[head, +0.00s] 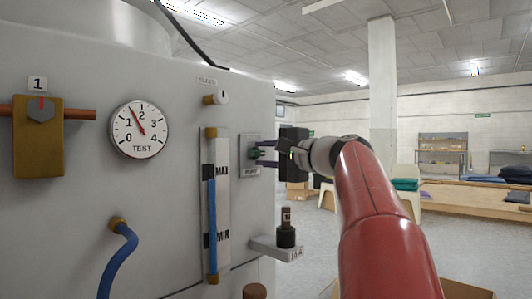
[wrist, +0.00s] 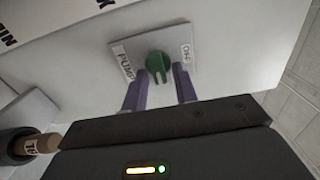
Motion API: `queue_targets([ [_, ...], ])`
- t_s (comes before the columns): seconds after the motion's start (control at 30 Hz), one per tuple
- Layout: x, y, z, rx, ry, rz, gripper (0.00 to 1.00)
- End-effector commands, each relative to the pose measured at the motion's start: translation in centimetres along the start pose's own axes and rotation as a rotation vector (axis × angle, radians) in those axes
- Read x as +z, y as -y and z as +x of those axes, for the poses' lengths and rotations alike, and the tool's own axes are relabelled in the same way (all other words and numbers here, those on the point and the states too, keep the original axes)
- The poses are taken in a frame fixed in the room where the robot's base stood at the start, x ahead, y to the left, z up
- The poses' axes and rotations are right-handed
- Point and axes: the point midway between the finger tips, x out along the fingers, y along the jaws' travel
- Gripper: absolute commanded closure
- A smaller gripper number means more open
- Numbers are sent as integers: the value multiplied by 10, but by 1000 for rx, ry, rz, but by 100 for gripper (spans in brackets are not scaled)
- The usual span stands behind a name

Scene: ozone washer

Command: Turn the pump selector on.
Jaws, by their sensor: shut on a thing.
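The pump selector is a green knob (wrist: 158,64) on a pale plate (wrist: 188,36) fixed to the washer's grey front panel. The plate also shows in the head view (head: 243,168), with the word PUMP at its lower end. In the head view my gripper (head: 259,154) reaches the plate from the right. The knob's exact pointing is hard to tell.
A level tube (head: 211,210) with MAX and MIN marks stands left of the plate. A bleed valve (head: 216,98) is above left. The room right of the panel is open.

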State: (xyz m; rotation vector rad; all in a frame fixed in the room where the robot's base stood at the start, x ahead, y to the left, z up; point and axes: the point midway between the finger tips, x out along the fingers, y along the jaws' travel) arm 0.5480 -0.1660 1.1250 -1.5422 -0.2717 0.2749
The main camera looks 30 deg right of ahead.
Motion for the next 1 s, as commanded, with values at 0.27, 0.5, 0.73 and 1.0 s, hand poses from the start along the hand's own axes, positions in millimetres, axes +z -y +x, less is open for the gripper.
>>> queue_targets([
  [0.27,-1,0,-1,0,-3,5,94],
  [0.5,-1,0,0,0,-3,4,65],
  [0.73,-1,0,-2,0,-2,3,65],
  [1.0,-1,-2,-40,0,-6,3,65],
])
